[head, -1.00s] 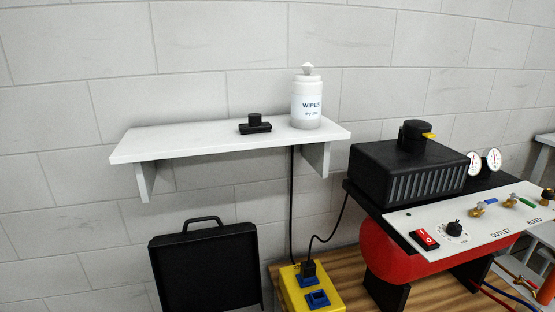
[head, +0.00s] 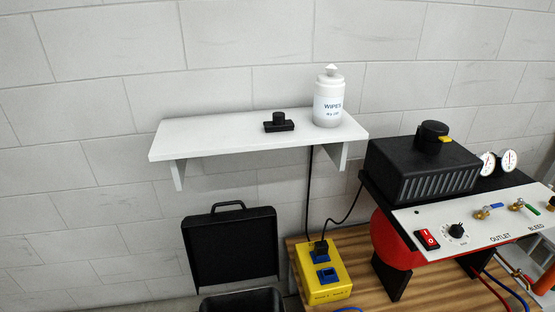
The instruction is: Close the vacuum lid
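A black lid (head: 232,247) with a handle (head: 228,206) on its top edge stands upright at the lower left, open. Below it, the dark open top of a black box (head: 243,301) shows at the bottom edge of the head view; most of the box is cut off. I take this to be the vacuum and its lid, but no label shows. Neither of my grippers is in view.
A white wall shelf (head: 200,140) above the lid holds a wipes bottle (head: 328,104) and a small black part (head: 279,124). A yellow socket box (head: 325,277) sits on a wooden bench (head: 360,296) to the right, beside a red and black compressor (head: 425,168).

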